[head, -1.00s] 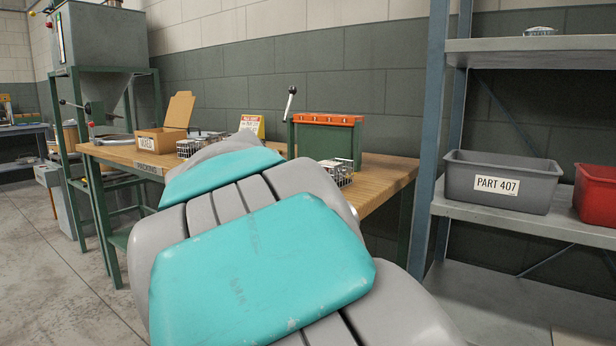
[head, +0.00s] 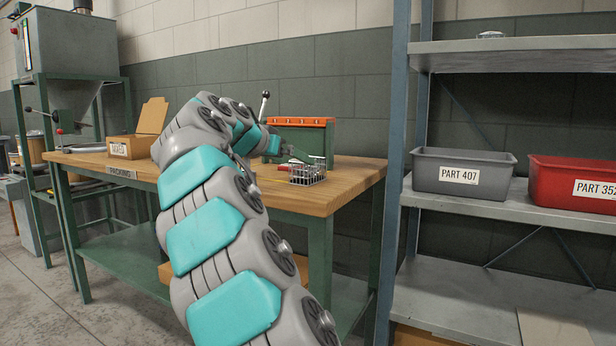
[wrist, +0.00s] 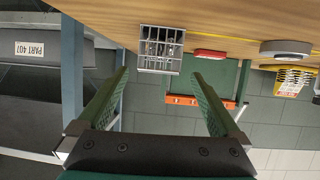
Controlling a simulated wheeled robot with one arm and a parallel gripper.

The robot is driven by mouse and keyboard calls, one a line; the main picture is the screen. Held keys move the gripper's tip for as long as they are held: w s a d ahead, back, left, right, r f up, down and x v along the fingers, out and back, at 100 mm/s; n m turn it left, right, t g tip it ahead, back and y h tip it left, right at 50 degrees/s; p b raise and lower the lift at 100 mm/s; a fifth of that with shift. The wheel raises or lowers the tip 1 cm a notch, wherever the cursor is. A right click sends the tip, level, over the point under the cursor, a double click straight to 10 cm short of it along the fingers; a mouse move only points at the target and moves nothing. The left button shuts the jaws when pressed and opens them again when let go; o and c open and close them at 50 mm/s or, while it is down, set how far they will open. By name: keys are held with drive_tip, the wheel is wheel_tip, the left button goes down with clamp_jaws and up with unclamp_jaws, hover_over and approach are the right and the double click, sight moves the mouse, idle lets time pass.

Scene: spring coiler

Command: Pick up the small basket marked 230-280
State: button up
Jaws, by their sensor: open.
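A small wire basket (head: 309,173) with metal parts in it stands on the wooden bench, near its right end. It also shows in the wrist view (wrist: 161,50), just beyond and between my fingertips. No marking on it can be read. My gripper (wrist: 160,73) is open and empty, its two green fingers spread to either side of the basket's line.
A green box with an orange top (head: 300,122) stands behind the basket. A small red block (wrist: 210,54) lies beside it. A cardboard box (head: 120,148) is at the bench's left. A shelf post (head: 394,190) stands to the right, with grey (head: 450,180) and red (head: 560,190) bins.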

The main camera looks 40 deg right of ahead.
drive_tip(key=shift+x, duration=0.85)
drive_tip(key=x, duration=0.7)
drive_tip(key=shift+r, duration=0.15)
clamp_jaws()
